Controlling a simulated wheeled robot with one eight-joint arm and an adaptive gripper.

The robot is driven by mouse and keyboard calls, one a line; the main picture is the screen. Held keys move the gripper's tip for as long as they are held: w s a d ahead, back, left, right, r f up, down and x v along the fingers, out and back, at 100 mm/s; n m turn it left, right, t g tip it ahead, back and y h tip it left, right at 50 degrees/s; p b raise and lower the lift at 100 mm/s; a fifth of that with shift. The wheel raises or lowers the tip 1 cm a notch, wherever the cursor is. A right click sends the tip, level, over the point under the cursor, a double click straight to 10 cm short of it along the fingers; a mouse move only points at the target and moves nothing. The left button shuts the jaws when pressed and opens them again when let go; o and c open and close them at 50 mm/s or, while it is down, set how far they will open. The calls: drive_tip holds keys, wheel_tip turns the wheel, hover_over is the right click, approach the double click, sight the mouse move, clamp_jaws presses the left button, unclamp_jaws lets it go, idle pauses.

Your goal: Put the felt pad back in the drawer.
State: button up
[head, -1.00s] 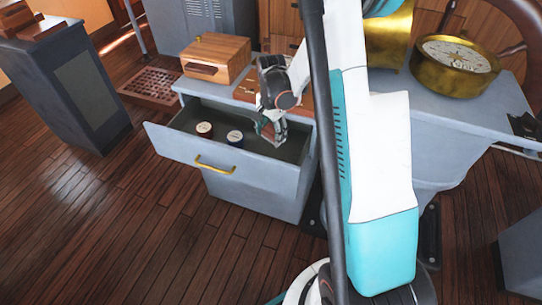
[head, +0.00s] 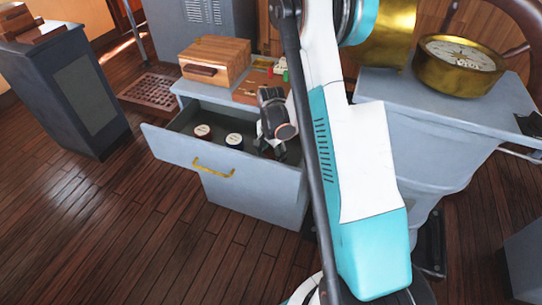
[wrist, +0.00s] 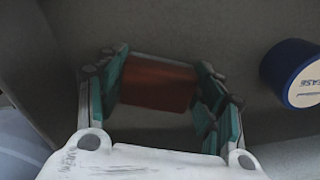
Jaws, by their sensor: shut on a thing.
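The felt pad (wrist: 158,84) is a flat reddish-brown piece between my fingers in the wrist view. My gripper (wrist: 160,92) is shut on it by its two sides. In the head view my gripper (head: 271,150) reaches down into the right part of the open drawer (head: 175,148), and my wrist hides the pad there. The drawer is pulled out of a grey cabinet and has a brass handle (head: 213,169). The dark drawer floor shows close beneath the pad; I cannot tell whether they touch.
Two round tins, one (head: 203,131) at left and a blue one (head: 234,140) nearer my gripper, stand in the drawer. The blue tin also shows in the wrist view (wrist: 287,72). A wooden box (head: 214,60) and small red and green pieces sit on the cabinet top.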

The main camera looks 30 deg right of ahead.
sight(271, 155)
drive_tip(key=shift+f, duration=0.2)
drive_tip(key=o, duration=1)
drive_tip(key=shift+r, duration=0.15)
wheel_tip(271, 155, up, 12)
drive_tip(key=p, duration=0.4)
drive_tip(key=shift+p, duration=0.35)
